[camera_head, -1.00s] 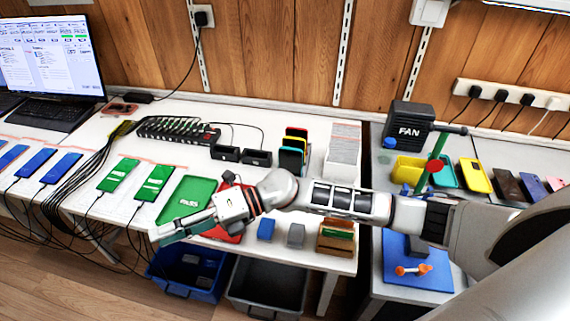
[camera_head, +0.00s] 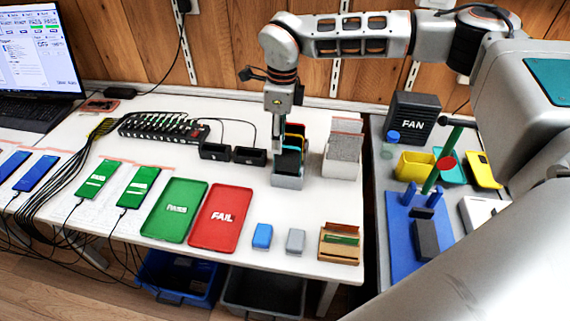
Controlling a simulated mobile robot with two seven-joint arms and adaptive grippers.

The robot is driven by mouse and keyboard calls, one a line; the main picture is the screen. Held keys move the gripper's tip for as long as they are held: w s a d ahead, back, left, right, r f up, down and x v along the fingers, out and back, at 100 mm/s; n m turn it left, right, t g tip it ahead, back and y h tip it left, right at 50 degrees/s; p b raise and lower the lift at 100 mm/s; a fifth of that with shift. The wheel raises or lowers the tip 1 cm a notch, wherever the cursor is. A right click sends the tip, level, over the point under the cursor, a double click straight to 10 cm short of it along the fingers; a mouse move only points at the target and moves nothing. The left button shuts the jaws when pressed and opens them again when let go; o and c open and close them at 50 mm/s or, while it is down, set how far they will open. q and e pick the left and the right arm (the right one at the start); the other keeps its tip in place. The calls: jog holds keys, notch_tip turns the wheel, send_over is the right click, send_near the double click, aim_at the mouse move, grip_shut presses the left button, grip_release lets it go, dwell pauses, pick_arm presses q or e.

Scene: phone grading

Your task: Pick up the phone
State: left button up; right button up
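A holder (camera_head: 287,183) on the white table has several phones standing in it. A black phone (camera_head: 289,161) is at its front, with yellow and orange ones behind. My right gripper (camera_head: 276,140) points down at the holder's left rear side, close to the phones. It shows edge-on, so I cannot tell whether it is open or touches a phone. Two green-screen phones (camera_head: 97,179) (camera_head: 138,187) lie on the table with cables attached. Blue-screen phones (camera_head: 37,173) lie farther left. My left gripper is not in view.
A black FAN box (camera_head: 412,118) stands on the right table. Cables cross the left side.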

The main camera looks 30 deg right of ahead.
send_over(287, 164)
jog(key=shift+h, duration=0.3)
jog(key=f, duration=0.4)
jog(key=shift+w+f, duration=0.1)
jog(key=shift+w, duration=0.1)
notch_tip(287, 164, down, 6)
jog(key=shift+w+d+r, duration=0.1)
jog(key=shift+d+r, duration=0.05)
grip_shut()
